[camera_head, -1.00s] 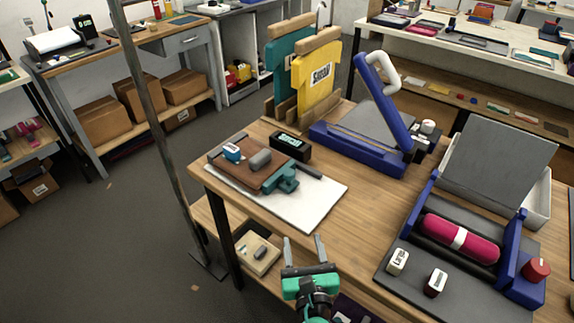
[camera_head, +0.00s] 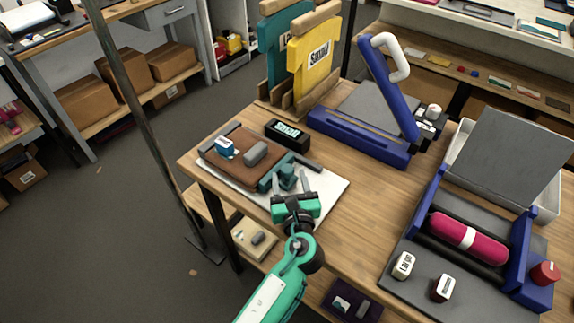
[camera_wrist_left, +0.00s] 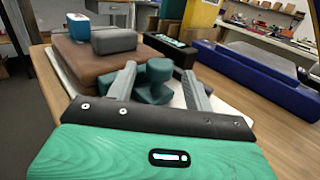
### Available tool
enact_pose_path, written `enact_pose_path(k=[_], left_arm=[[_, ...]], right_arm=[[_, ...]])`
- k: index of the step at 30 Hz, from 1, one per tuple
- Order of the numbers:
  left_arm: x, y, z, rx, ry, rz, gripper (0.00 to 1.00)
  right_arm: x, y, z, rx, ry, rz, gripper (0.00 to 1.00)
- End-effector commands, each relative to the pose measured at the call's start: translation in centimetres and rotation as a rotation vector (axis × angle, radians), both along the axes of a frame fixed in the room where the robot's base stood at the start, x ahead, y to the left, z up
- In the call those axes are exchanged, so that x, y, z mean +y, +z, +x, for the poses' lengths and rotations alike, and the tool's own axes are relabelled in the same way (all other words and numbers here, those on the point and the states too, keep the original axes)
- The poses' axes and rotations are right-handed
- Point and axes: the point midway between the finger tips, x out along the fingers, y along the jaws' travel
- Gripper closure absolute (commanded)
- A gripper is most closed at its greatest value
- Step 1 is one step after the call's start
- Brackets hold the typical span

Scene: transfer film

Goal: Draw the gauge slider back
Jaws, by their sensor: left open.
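The gauge slider (camera_head: 286,178) is a dark teal block with a raised knob, at the front right edge of a brown board on a white sheet. It also shows in the left wrist view (camera_wrist_left: 155,82). My left gripper (camera_head: 292,184) is open, its two fingers reaching to either side of the slider's knob. In the left wrist view the gripper (camera_wrist_left: 160,88) has a finger on each side of the knob, with gaps that look open. Whether either finger touches it I cannot tell. My right gripper is out of view.
The brown board (camera_head: 228,166) bears a blue-and-white block (camera_head: 226,147) and a grey block (camera_head: 256,153). A black display box (camera_head: 287,135) stands behind. A blue lever press (camera_head: 365,130) and a roller machine with a pink roll (camera_head: 467,238) stand to the right.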

Motion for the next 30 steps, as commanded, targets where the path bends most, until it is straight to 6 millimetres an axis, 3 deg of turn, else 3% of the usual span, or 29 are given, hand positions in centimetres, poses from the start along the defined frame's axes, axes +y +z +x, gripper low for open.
enact_pose_path(k=[6,18,19,27,30], left_arm=[[0.5,0.1,3.0,0.0,0.001,0.0,0.48],[0.6,0.0,3.8,0.001,0.0,-0.001,0.48],[0.6,0.0,3.8,0.001,0.0,-0.001,0.5],[0.6,-0.1,3.8,0.001,0.0,-0.001,1.0],[0.6,-0.1,3.8,0.001,0.0,0.0,1.0]], right_arm=[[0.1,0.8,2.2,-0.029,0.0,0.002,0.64],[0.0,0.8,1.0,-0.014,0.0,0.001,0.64],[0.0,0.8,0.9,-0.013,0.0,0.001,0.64],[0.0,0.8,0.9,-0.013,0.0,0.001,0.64],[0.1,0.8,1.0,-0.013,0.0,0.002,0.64]])
